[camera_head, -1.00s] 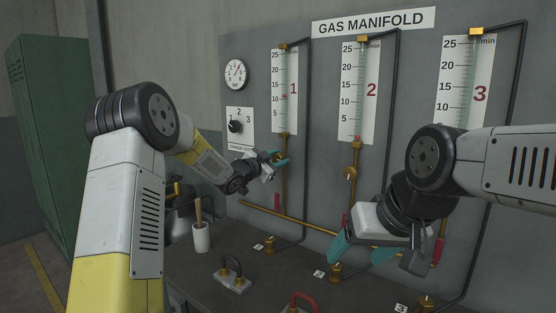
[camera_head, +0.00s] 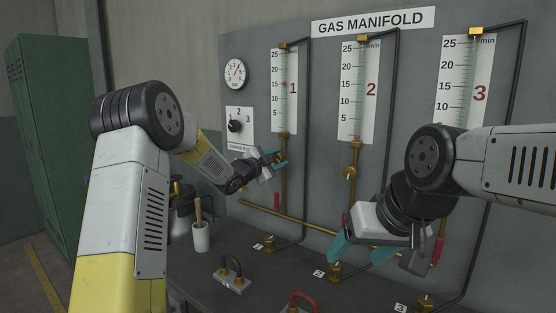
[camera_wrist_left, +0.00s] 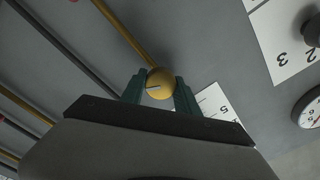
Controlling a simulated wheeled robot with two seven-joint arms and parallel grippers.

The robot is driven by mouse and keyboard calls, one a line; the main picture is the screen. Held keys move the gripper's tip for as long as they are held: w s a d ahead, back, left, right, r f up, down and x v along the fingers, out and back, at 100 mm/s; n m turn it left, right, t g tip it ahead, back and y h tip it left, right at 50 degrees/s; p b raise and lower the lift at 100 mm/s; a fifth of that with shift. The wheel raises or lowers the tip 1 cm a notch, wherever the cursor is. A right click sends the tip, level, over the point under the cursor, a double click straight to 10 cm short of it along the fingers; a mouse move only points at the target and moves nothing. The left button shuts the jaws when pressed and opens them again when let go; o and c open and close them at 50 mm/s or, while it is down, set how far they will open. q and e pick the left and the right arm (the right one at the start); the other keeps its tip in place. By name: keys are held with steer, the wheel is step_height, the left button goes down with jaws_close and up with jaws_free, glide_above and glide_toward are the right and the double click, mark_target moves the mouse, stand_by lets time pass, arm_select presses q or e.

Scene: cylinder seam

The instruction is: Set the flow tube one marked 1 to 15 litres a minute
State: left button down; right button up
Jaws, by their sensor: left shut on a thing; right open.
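Flow tube one (camera_head: 284,110) is the leftmost tube, on a white scale with a red 1 and numbers from 5 to 25. Its small red float (camera_head: 284,84) is at about the 15 mark, as far as I can tell at this size. My left gripper (camera_head: 279,158) is at the foot of that tube, shut on the brass knob. In the left wrist view the round brass knob (camera_wrist_left: 160,84) with a dark pointer line sits between the two teal fingers. My right gripper (camera_head: 372,258) is open and empty in front of the panel, below tubes two and three.
Flow tube two (camera_head: 358,95) and flow tube three (camera_head: 465,85) stand to the right, with brass and dark pipes. A selector dial (camera_head: 235,126) and a round gauge (camera_head: 235,74) are at the left. A white cup (camera_head: 201,238) and padlock-like pieces lie on the bench.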

arm_select(q)
steer(key=c, duration=0.9)
jaws_free()
steer(key=v, duration=0.7)
steer(key=shift+s+a, duration=0.25)
steer(key=shift+s, duration=0.05)
